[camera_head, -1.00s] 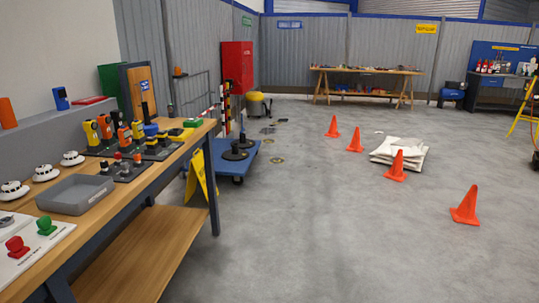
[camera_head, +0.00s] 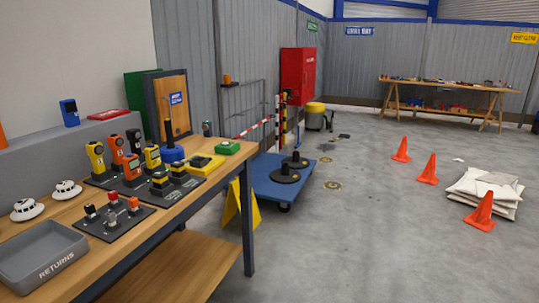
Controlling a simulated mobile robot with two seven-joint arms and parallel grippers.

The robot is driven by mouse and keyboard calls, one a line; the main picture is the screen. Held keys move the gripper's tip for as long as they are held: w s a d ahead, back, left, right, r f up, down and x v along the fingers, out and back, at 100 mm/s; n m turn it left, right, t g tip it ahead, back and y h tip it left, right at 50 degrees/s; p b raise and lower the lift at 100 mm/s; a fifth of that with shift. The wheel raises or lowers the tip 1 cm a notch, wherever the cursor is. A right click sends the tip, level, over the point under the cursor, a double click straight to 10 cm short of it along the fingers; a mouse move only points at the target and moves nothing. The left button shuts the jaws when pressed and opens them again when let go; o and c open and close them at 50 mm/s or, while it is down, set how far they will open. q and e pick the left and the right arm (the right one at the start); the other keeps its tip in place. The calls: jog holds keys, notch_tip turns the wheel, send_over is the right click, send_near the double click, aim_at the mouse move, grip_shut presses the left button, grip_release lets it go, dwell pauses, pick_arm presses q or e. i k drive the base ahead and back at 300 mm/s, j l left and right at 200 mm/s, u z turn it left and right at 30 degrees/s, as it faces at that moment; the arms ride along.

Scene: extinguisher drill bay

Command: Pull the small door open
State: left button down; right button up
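A small wooden door (camera_head: 174,118) in a dark frame stands upright at the far end of the workbench. It has a blue label, and a dark upright shape, perhaps its handle, shows at its lower left. The door looks shut in its frame. The blue and yellow items on the bench in front hide part of its bottom edge. Neither of my grippers is in view, so nothing is seen touching the door.
The workbench (camera_head: 205,210) carries handheld meters (camera_head: 130,170), a grey returns tray (camera_head: 42,258) and white detectors (camera_head: 28,208). A blue trolley (camera_head: 285,180) and yellow floor sign (camera_head: 241,205) stand beyond it.

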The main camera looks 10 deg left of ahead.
aim_at(171, 95)
jog(key=i+l+u, duration=0.15)
jog(key=i+u, duration=0.3)
jog(key=i+l+u, duration=0.2)
jog(key=u, duration=0.25)
jog(key=i+l+u, duration=0.3)
jog(key=u, duration=0.15)
jog(key=i+l+u, duration=0.15)
jog(key=l+u, duration=0.3)
